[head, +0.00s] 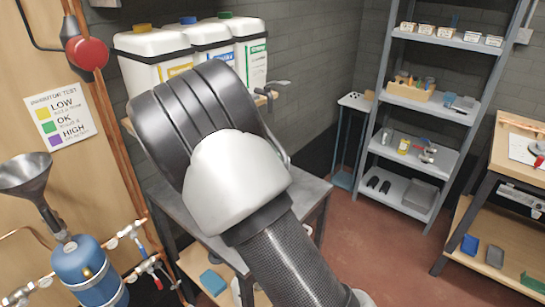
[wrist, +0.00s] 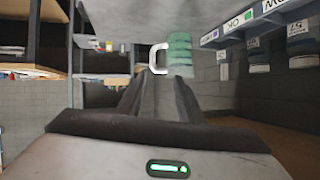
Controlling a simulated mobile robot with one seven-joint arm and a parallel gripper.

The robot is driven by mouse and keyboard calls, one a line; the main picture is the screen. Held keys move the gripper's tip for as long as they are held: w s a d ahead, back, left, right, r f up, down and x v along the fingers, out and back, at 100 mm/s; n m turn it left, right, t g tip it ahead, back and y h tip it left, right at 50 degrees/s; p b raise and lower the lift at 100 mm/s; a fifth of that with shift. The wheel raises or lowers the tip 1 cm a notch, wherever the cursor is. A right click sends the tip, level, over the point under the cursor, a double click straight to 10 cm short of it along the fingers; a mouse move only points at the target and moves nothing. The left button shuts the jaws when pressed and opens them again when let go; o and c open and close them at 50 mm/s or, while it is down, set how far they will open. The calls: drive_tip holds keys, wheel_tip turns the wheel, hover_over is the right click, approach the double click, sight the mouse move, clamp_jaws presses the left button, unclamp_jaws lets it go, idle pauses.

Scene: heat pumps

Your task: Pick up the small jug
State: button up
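The small jug (wrist: 180,56) shows in the wrist view, where the picture is upside down. It has green bands and a white loop handle (wrist: 153,60) on its left side. It seems to stand on a grey surface (wrist: 150,15), seen at the top of that view. My gripper (wrist: 158,77) is open, with its two dark fingers apart. The handle lies in line with the gap between the fingertips, and the right finger overlaps the jug's edge. I cannot tell whether they touch. In the head view I cannot see the jug or the fingers; my arm covers that area.
Large white containers (head: 152,52) stand on a wooden shelf behind my arm. A grey workbench (head: 311,192) lies below it. A blue tank (head: 88,270) with copper pipes is at left. Metal shelving (head: 428,105) stands back right, with open red floor (head: 375,245) before it.

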sight(287, 165)
drive_tip(key=shift+h, duration=0.7)
drive_tip(key=x, duration=1.2)
drive_tip(key=f+b+x, duration=0.1)
drive_tip(key=x, duration=0.5)
drive_tip(key=shift+s+d+f, duration=0.15)
drive_tip(key=shift+s, duration=0.15)
clamp_jaws()
